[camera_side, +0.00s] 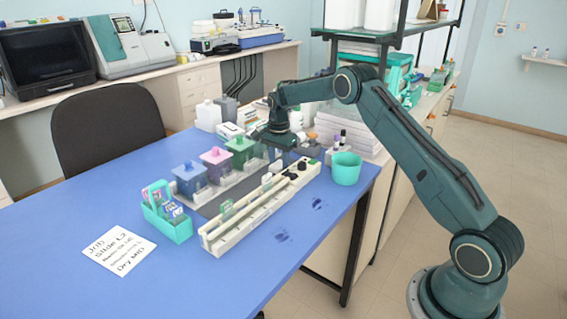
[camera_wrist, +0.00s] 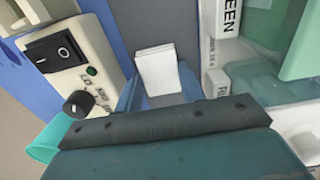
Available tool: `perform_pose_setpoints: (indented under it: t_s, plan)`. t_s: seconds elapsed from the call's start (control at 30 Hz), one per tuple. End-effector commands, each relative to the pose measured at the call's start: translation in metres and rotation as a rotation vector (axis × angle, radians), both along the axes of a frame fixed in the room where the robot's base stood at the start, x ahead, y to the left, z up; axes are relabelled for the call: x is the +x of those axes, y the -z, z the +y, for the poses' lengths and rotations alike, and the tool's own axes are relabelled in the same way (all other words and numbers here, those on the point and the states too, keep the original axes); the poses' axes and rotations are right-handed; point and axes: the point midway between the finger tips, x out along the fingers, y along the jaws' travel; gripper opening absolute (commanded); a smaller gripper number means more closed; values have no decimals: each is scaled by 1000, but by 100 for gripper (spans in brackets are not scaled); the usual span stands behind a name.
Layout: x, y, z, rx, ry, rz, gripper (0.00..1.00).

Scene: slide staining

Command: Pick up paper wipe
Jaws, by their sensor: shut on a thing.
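The paper wipe (camera_wrist: 160,72) is a small white folded piece in the wrist view, just beyond the front edge of my gripper, over a dark grey surface. My gripper (camera_wrist: 158,95) has blue fingers on either side of the wipe and is shut on it. In the side view my gripper (camera_side: 281,152) hangs low at the back of the blue table, behind the long white staining rack. I cannot make out the wipe clearly there.
The white device with a power switch (camera_wrist: 70,62) and a knob is close on the left in the wrist view. A green-labelled jar (camera_wrist: 255,80) is close on the right. A teal cup (camera_side: 346,169) stands right of the rack. Lidded jars (camera_side: 190,179) stand left of my gripper.

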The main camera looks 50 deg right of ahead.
Motion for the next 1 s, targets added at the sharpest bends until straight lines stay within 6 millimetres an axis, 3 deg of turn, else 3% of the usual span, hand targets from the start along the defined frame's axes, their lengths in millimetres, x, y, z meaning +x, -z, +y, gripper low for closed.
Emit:
perform_pose_setpoints:
  t_s: [0.27, 0.47, 0.67, 1.0]
  plan:
    - [0, -3, 0, 0, 0, -1, 15]
    - [1, -16, 0, -1, 0, -2, 15]
    - [1, -44, 0, -1, 0, -3, 15]
    - [1, -119, 0, -2, 0, -5, 14]
